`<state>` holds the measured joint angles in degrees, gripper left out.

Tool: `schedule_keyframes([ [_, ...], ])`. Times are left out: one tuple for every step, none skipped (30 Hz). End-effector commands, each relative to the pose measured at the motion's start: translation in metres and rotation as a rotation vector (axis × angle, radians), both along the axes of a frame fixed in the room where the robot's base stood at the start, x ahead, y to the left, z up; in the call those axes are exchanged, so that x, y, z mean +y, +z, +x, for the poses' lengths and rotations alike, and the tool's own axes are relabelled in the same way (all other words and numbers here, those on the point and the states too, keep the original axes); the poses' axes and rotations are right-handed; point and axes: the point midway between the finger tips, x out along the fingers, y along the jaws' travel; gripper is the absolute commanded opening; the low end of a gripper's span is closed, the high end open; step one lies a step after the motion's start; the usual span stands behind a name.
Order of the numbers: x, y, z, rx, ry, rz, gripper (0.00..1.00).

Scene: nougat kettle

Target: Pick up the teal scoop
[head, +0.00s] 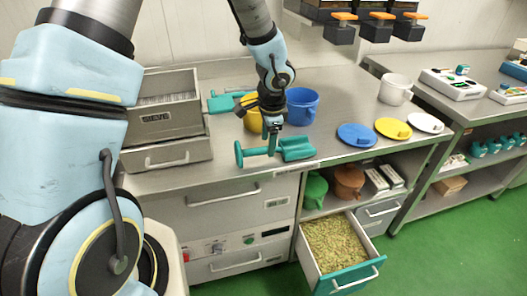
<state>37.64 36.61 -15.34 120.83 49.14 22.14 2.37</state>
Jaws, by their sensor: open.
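The teal scoop (296,148) lies near the front edge of the steel worktop (345,160). Its scoop end is to the right and its handle, with a flat round end, reaches to the left. My gripper (271,149) points down at the handle, close to where it meets the scoop end. The jaws are open. A finger overlaps the handle in the head view, and I cannot tell whether it touches. The scoop lies flat and does not appear lifted.
A yellow bucket (252,122) and a blue bucket (303,104) stand just behind my gripper. Another teal tool (222,103) lies behind left, beside grey metal boxes (165,125). Blue (356,131), yellow and white lids lie right. Below, a drawer of greenish bits (338,246) stands open.

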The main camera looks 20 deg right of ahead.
Motion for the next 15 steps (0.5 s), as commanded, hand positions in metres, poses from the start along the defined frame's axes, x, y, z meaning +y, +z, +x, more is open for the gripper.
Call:
schedule_keyframes([
  [0.000, -0.005, 0.001, 0.003, -0.002, 0.004, 0.66],
  [0.001, -0.009, 0.001, 0.004, -0.002, 0.004, 0.66],
  [0.001, -0.014, 0.003, 0.004, -0.002, 0.004, 0.66],
  [0.001, -0.018, 0.004, 0.004, -0.001, 0.004, 0.66],
  [0.001, -0.022, 0.005, 0.004, -0.002, 0.004, 0.66],
  [0.000, -0.029, 0.006, 0.003, -0.002, 0.004, 0.66],
  [0.000, -0.032, 0.007, 0.002, -0.003, 0.003, 0.66],
  [0.000, -0.035, 0.008, 0.002, -0.001, 0.001, 0.66],
  [0.000, -0.038, 0.009, 0.002, -0.001, 0.002, 0.66],
  [0.000, -0.040, 0.009, 0.001, -0.002, 0.002, 0.66],
  [0.000, -0.041, 0.009, 0.001, -0.002, 0.002, 0.66],
  [0.000, -0.042, 0.010, 0.000, -0.001, 0.001, 0.66],
  [0.000, -0.042, 0.010, 0.000, 0.000, 0.001, 0.66],
  [0.000, -0.042, 0.010, 0.000, 0.000, 0.001, 0.66],
  [0.000, -0.042, 0.010, 0.000, 0.000, 0.001, 0.66],
])
